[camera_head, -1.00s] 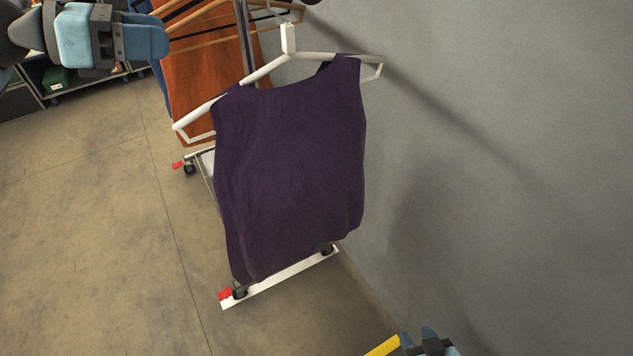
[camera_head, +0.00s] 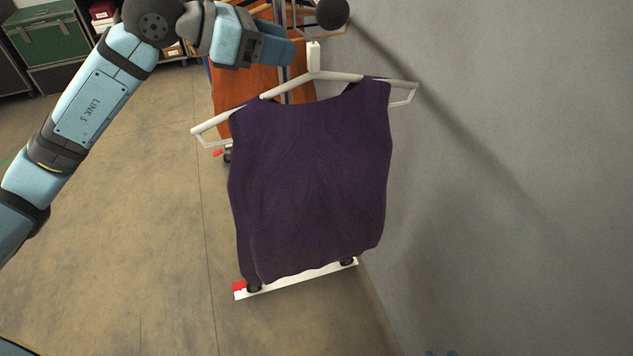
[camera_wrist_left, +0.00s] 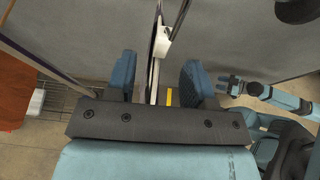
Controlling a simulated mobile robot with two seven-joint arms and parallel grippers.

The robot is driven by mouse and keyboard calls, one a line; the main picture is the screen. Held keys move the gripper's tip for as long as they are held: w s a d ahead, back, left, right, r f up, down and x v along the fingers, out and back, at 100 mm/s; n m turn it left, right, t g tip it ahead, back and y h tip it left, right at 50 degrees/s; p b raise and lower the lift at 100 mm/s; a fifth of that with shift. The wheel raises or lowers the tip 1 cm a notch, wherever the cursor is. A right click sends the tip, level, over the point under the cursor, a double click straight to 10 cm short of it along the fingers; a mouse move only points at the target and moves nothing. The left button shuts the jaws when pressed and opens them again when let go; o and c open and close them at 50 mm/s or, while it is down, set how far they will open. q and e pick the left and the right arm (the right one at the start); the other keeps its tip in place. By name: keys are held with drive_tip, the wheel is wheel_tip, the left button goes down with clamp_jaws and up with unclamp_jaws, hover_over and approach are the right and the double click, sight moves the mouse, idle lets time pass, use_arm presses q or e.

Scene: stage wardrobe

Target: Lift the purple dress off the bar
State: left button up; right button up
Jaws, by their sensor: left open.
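The purple dress (camera_head: 310,185) hangs on a white hanger (camera_head: 285,85), facing me in the head view. The hanger's white neck block (camera_head: 313,57) stands above the dress; it also shows in the left wrist view (camera_wrist_left: 165,42), ahead of the gap between my left fingers. My left gripper (camera_head: 283,47) is open and empty, just left of the neck block. Its two blue fingers also show in the left wrist view (camera_wrist_left: 158,78). The hook's contact with the bar is hidden. My right gripper (camera_wrist_left: 229,84) is low on the right, apart from the dress, its fingertips parted.
The rack's white foot (camera_head: 300,278) stands on the floor. A grey wall (camera_head: 520,150) is on the right; the floor at left (camera_head: 150,220) is clear.

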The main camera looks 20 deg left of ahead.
sight(308, 57)
use_arm(q)
drive_tip(key=shift+w+d+f, duration=0.2)
drive_tip(key=shift+d, duration=0.3)
drive_tip(key=p+x, duration=0.1)
drive_tip(key=x, duration=0.1)
drive_tip(key=p+x, duration=0.1)
drive_tip(key=x, duration=0.1)
drive_tip(key=shift+d+f, duration=0.15)
drive_tip(key=shift+f, duration=0.2)
drive_tip(key=shift+w+d+f, duration=0.15)
drive_tip(key=shift+d+f, duration=0.05)
drive_tip(key=shift+a, duration=0.1)
drive_tip(key=shift+c, duration=0.7)
drive_tip(key=shift+r, duration=0.1)
clamp_jaws()
